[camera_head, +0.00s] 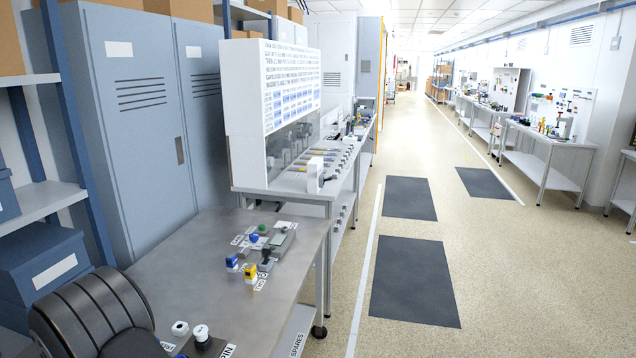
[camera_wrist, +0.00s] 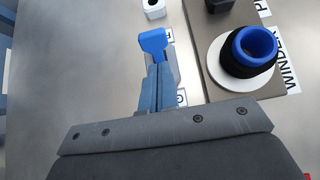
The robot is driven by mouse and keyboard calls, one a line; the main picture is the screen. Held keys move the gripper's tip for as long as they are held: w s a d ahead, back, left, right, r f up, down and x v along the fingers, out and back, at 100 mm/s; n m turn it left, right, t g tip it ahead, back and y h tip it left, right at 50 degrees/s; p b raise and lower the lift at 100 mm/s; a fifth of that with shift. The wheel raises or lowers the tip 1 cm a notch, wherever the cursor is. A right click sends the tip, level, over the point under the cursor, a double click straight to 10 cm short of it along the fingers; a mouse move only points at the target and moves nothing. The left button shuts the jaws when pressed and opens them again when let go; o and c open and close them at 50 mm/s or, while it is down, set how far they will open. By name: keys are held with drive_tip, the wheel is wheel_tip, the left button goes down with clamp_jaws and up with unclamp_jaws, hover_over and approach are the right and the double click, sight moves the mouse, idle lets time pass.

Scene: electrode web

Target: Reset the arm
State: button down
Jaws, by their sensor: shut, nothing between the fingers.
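My gripper (camera_wrist: 160,72) shows in the wrist view as blue-grey fingers beyond a dark bolted plate. The fingers are shut with nothing between them, above the grey metal table. A bright blue piece (camera_wrist: 153,44) shows at their far end; I cannot tell whether it belongs to the fingertips or lies behind them. In the head view, my gripper's fingers are not seen.
A black round part with a blue ring (camera_wrist: 253,52) stands on a white disc right of the fingers. The metal table (camera_head: 190,262) holds small blue, yellow and green parts with labels. A white-panelled bench (camera_head: 272,90) stands behind; the aisle floor (camera_head: 480,260) is clear.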

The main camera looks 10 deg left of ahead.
drive_tip(key=s+f+t, duration=0.1)
drive_tip(key=s+t, duration=0.1)
drive_tip(key=t, duration=0.1)
drive_tip(key=shift+f, duration=0.4)
drive_tip(key=shift+t, duration=0.3)
drive_tip(key=shift+v, duration=3.05)
